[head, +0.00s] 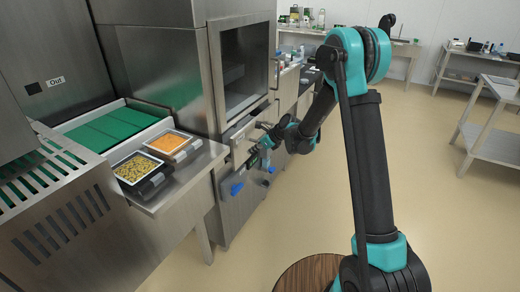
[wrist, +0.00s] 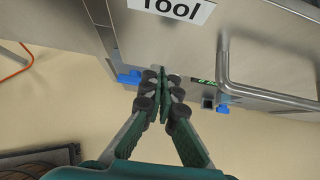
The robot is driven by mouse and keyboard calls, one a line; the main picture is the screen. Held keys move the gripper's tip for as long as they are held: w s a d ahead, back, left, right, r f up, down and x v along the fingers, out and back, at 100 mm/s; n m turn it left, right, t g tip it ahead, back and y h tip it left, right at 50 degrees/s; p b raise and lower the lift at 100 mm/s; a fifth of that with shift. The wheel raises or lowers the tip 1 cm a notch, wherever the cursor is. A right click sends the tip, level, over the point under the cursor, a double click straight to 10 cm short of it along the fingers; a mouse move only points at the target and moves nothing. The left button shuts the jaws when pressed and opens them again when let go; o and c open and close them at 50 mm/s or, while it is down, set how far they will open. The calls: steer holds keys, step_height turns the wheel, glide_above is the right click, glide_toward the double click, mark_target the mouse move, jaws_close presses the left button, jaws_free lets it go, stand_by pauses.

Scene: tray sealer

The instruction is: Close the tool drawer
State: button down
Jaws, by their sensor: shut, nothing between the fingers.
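The tool drawer's steel front (wrist: 180,45) fills the top of the wrist view, with a white "Tool" label (wrist: 172,8) cut off by the top edge. A bent metal bar handle (wrist: 262,92) is at its right. My gripper (wrist: 163,78) is shut with nothing between its fingertips, which overlap the lower part of the drawer front. I cannot tell whether they touch it. In the head view my gripper (head: 254,158) is low at the machine's front, below the window. How far the drawer stands out is not clear.
Blue parts (wrist: 130,77) stick out below the drawer; one also shows in the head view (head: 236,188). A steel shelf (head: 205,160) with two food trays is left of my gripper. The floor (head: 300,215) in front is clear. A steel table (head: 495,90) stands far right.

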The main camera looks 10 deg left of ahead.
mark_target(242, 143)
steer(key=shift+w+a, duration=0.25)
steer(key=shift+a, duration=0.35)
steer(key=shift+w+a, duration=0.2)
steer(key=shift+a, duration=0.35)
steer(key=shift+a, duration=0.1)
steer(key=a, duration=0.1)
steer(key=w+a, duration=0.1)
steer(key=a, duration=0.2)
steer(key=shift+w+a, duration=0.3)
steer(key=shift+r, duration=0.1)
steer(key=shift+w, duration=0.1)
